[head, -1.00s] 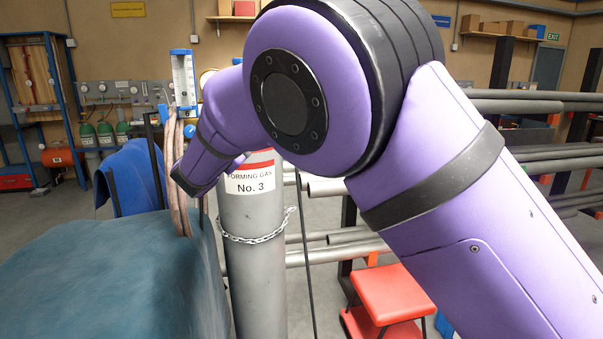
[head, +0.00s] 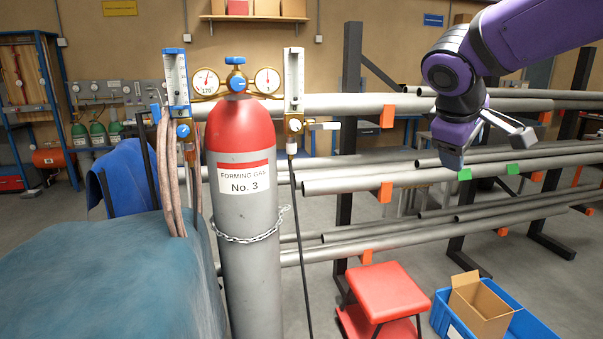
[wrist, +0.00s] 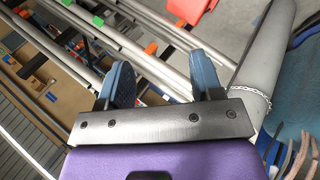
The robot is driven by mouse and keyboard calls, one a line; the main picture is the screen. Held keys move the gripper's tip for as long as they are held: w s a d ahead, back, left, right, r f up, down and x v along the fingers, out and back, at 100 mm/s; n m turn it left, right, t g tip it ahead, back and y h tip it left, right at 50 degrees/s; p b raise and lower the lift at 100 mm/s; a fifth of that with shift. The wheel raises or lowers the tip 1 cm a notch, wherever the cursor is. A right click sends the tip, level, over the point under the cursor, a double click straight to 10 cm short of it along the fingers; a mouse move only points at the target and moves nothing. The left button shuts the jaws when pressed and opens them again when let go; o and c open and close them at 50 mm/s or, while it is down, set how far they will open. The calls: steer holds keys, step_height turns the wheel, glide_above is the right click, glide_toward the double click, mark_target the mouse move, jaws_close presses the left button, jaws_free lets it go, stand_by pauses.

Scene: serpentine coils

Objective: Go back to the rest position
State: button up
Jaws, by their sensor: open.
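My gripper (head: 488,152) is raised at the right of the head view, in front of the pipe rack, and points downward. In the wrist view my gripper (wrist: 165,76) shows its two blue-grey fingers spread apart. Nothing is between them, so it is open and empty. My purple arm enters from the upper right of the head view and is bent at the wrist. The grey gas cylinder (head: 248,270) with a red top stands upright at the left, well apart from my gripper. Its label reads "Forming gas No. 3".
Two flowmeters (head: 177,78) (head: 293,80) and a brass regulator (head: 236,84) sit at the cylinder's top. A chain (head: 250,238) crosses it. Long grey pipes (head: 400,177) lie on the rack. A red step stool (head: 385,292) and blue crate (head: 538,327) stand on the floor.

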steer(key=s+d+f+m+y, duration=0.1)
steer(key=s+f+m+y, duration=0.1)
steer(key=s, duration=0.9)
steer(key=s+f+m+y, duration=0.3)
steer(key=s+m, duration=0.2)
steer(key=s, duration=0.6)
steer(key=shift+s+d, duration=0.15)
steer(key=shift+d, duration=0.25)
stand_by(2.8)
